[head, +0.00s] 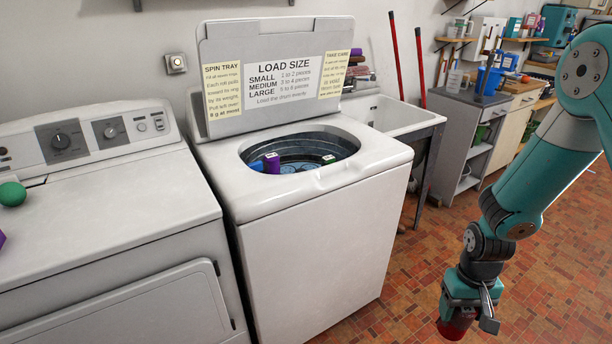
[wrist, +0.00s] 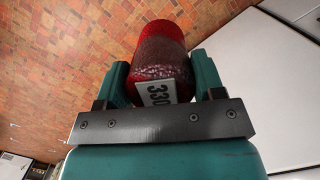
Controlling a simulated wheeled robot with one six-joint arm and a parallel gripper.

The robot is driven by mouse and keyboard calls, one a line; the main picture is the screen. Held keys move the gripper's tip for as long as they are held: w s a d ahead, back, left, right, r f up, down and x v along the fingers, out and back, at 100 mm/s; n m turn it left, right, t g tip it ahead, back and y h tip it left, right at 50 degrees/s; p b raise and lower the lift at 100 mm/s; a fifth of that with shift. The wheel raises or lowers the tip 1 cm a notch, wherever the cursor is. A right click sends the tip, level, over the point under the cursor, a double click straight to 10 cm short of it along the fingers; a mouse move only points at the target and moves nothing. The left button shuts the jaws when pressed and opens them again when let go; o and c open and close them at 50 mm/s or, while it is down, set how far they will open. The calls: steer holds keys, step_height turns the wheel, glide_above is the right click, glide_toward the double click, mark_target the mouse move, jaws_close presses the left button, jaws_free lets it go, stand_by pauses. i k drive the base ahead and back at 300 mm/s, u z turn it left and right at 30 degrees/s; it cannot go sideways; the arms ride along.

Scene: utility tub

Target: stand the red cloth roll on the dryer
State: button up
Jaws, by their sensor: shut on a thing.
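My gripper (head: 468,305) is at the lower right in the head view, out over the tiled floor and to the right of the washer. It is shut on the red cloth roll (head: 455,328), whose end shows below the jaws.
The open washer (head: 320,240) stands between the dryer and my gripper, its lid (head: 275,75) raised. A purple thing (head: 272,163) and a blue thing (head: 257,166) show in its drum opening. A sink (head: 385,113) stands behind. The dryer top's middle is clear.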

mark_target(135, 204)
steer(key=k, duration=0.65)
steer(key=u, duration=1.2)
steer(key=i, duration=0.3)
steer(key=z, duration=0.05)
